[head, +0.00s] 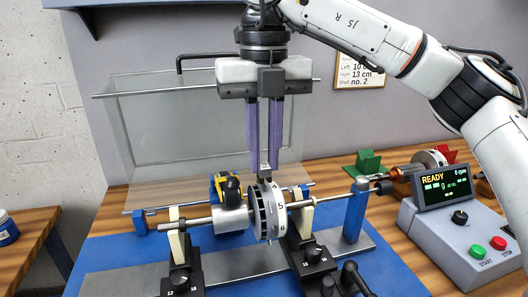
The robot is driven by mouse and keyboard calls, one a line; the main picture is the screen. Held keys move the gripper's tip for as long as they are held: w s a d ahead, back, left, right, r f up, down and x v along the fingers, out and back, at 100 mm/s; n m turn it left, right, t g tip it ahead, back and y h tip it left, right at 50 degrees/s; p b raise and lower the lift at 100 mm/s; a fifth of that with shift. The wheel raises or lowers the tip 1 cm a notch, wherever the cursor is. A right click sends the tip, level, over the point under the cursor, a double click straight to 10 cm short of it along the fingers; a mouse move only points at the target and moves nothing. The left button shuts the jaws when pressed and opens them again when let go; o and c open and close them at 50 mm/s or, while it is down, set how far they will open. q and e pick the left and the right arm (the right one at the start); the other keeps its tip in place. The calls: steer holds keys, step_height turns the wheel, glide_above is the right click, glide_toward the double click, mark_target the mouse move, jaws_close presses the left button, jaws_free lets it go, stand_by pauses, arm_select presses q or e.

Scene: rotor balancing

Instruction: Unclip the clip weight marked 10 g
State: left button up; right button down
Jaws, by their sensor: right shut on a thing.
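My right gripper (264,166) points straight down from the top, its two purple fingers shut on a small grey clip weight (265,172). The clip weight is at the top rim of the rotor disc (273,215); I cannot tell whether it still touches the rim. Its marking is too small to read. The disc has a pale numbered face band, where a 5 and a 6 show, and sits upright on a horizontal shaft (196,221). My left gripper is not in view.
Black supports with pale uprights (178,238) carry the shaft on the blue base (120,254). A clear guard (165,140) stands behind. A control box (458,240) reading READY, with green and red buttons, is at right. Green and red holders (368,163) stand behind it.

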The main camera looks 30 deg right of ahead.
steer(key=shift+r, duration=0.25)
step_height(320, 180, up, 4)
steer(key=p, duration=0.3)
steer(key=shift+f+p, duration=0.1)
steer(key=shift+p, duration=0.25)
steer(key=shift+f, duration=0.1)
